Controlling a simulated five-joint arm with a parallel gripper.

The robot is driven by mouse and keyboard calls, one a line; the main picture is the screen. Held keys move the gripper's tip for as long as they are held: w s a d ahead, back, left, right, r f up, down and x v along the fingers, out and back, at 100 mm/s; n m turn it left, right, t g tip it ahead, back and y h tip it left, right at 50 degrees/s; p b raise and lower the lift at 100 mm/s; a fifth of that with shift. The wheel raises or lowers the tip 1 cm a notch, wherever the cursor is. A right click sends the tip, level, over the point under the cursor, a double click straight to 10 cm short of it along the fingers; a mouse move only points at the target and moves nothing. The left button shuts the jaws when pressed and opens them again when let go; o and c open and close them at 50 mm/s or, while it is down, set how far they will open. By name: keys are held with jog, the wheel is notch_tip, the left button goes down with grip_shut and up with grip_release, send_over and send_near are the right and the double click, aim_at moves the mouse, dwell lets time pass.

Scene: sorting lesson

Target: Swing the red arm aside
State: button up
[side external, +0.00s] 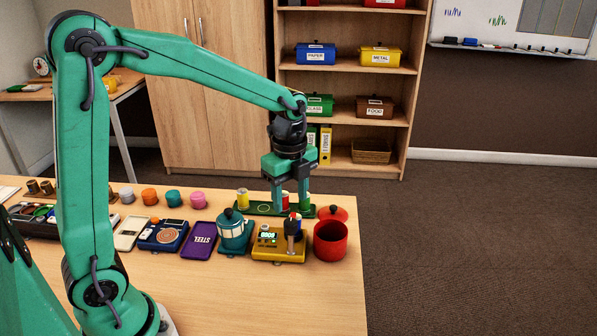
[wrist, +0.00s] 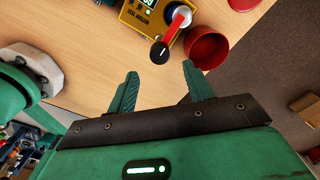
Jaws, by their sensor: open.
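The red arm (wrist: 177,24) shows in the wrist view, on a yellow device (wrist: 143,14) with a display and dark buttons. A black ball knob (wrist: 159,54) is near the arm's lower end. In the side view the yellow device (side external: 278,248) stands near the table's right end, with a dark post on it; the red arm is hard to make out there. My gripper (side external: 290,206) points down over the device's far side. In the wrist view my gripper (wrist: 161,82) is open and empty, its fingers apart, with the knob ahead of the gap. I see no contact.
A red pot (side external: 330,243) stands right of the device, near the table edge. The front of the table is clear.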

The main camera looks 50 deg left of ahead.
aim_at(291, 222)
jog(key=shift+f, duration=3.25)
jog(key=c, duration=1)
